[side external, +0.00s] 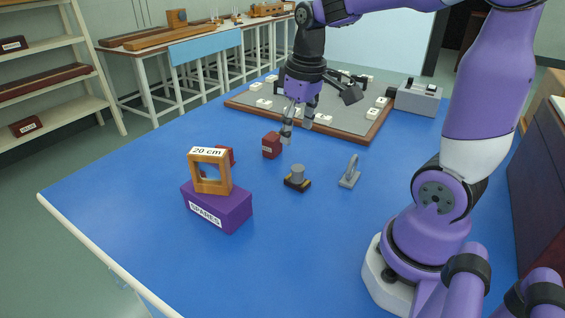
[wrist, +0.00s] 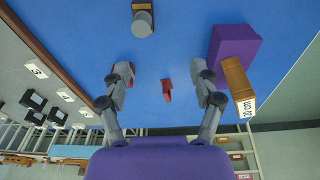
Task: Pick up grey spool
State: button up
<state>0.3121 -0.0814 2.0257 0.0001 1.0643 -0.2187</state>
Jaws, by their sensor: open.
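A grey spool (side external: 297,173), a short cylinder, stands upright on a small dark and tan base on the blue table in the side view. It also shows at the top of the wrist view (wrist: 143,22), beyond the fingertips. My gripper (side external: 298,124) is open and empty above the table, behind the spool and near the board's front edge. In the wrist view my gripper's fingers (wrist: 161,75) are spread wide, with nothing held between them.
A red block (side external: 271,145) stands left of the spool. A purple SPARES box (side external: 217,205) carries a wooden frame (side external: 211,172) labelled 20 cm. A grey handled piece (side external: 350,172) is right of the spool. A wood-edged board (side external: 345,118) lies behind. The front table is clear.

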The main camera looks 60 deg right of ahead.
aim_at(298, 168)
jog(key=shift+g, duration=0.8)
jog(key=d+f, duration=0.1)
jog(key=d, duration=0.1)
jog(key=w+d+f, duration=0.1)
jog(key=f, duration=0.1)
jog(key=shift+d, duration=0.4)
notch_tip(298, 168, down, 4)
jog(key=shift+r, duration=0.1)
jog(key=f, duration=0.6)
jog(key=shift+w+a+f, duration=0.1)
jog(key=shift+w+f, duration=0.1)
jog(key=shift+w, duration=0.05)
grip_shut()
